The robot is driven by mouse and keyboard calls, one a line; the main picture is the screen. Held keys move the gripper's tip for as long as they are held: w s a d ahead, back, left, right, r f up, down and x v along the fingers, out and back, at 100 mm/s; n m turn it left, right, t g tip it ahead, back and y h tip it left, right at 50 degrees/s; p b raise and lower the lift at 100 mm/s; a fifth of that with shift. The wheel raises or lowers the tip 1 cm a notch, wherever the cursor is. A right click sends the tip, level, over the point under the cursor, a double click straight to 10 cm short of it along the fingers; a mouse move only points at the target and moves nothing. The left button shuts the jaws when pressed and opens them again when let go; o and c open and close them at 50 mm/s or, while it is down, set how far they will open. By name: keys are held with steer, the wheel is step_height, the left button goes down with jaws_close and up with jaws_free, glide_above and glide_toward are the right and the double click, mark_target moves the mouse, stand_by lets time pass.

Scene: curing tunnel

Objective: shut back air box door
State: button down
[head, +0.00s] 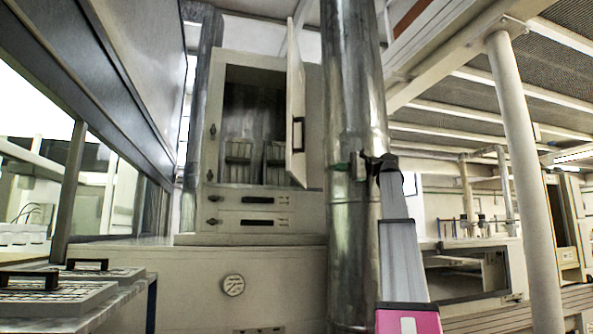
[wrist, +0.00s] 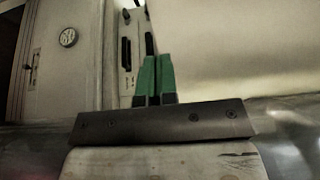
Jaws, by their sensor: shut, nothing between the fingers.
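The pale air box (head: 253,80) stands on a wide base at the centre left of the head view. Its door (head: 297,110) is hinged at the right side and stands wide open, swung out toward me, with a dark handle (head: 298,135) on it. Inside the box are pale, ribbed items with dark handles. My gripper (head: 358,166) is in front of the shiny duct, right of the door and apart from it. In the wrist view its green fingers (wrist: 155,75) are together and empty. The door is not clearly identifiable in the wrist view.
A thick metal duct (head: 353,110) rises just right of the door. Drawers (head: 250,222) with dark handles lie below the box. A round gauge (head: 233,285) is on the base; it also shows in the wrist view (wrist: 68,37). Racks with handles (head: 55,290) lie at lower left.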

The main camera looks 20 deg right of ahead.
mark_target(294, 168)
steer(key=x, duration=1.4)
steer(key=shift+a+r, duration=0.1)
